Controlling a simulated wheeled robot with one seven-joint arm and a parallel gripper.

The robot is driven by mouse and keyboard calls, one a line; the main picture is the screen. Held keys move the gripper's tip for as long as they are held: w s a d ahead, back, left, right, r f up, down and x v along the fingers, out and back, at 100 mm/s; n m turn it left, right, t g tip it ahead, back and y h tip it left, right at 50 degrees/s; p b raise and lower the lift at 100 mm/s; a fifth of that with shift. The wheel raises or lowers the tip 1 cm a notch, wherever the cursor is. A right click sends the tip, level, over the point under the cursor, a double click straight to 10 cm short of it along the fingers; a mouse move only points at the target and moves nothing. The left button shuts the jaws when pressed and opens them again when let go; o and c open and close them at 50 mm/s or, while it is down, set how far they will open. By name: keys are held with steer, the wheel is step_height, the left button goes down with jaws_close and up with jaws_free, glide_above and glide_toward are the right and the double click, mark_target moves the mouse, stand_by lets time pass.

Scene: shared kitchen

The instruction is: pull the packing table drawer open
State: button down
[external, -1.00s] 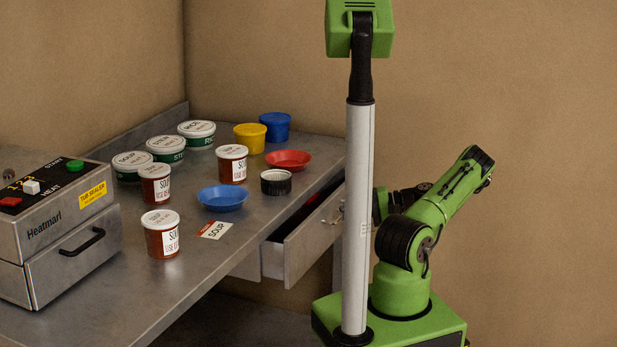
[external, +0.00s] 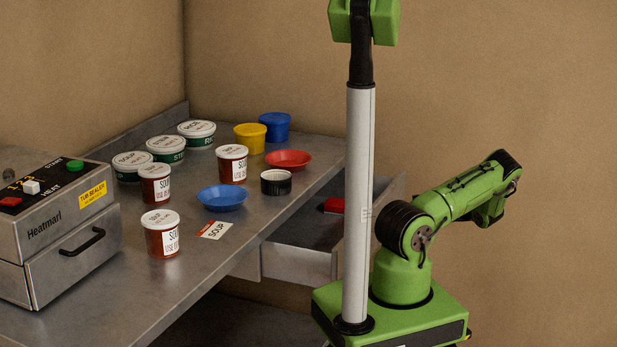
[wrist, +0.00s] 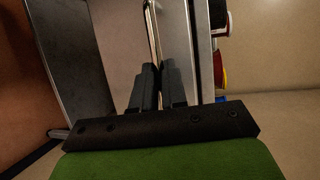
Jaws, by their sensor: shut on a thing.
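The packing table drawer (external: 298,262) is pulled well out from under the grey tabletop. Its open inside shows, with a small red thing (external: 333,205) lying in it. In the wrist view, my gripper (wrist: 158,72) is at a thin, shiny bar handle (wrist: 153,25) beside the grey drawer front (wrist: 176,38), and is shut on that handle. In the external view my gripper is hidden behind the column.
The packing table (external: 150,290) holds several tubs, a blue bowl (external: 222,197), a red bowl (external: 288,158), a black-sided cup (external: 276,183), a soup label (external: 215,230) and the Heatmart sealer (external: 60,235). A wall stands behind; floor right of my base looks clear.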

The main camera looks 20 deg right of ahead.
steer(key=c, duration=1.2)
jaws_free()
steer(key=shift+o, duration=0.2)
steer(key=p+v, duration=0.2)
steer(key=v, duration=1.3)
steer(key=shift+d, duration=0.4)
steer(key=shift+s, duration=0.1)
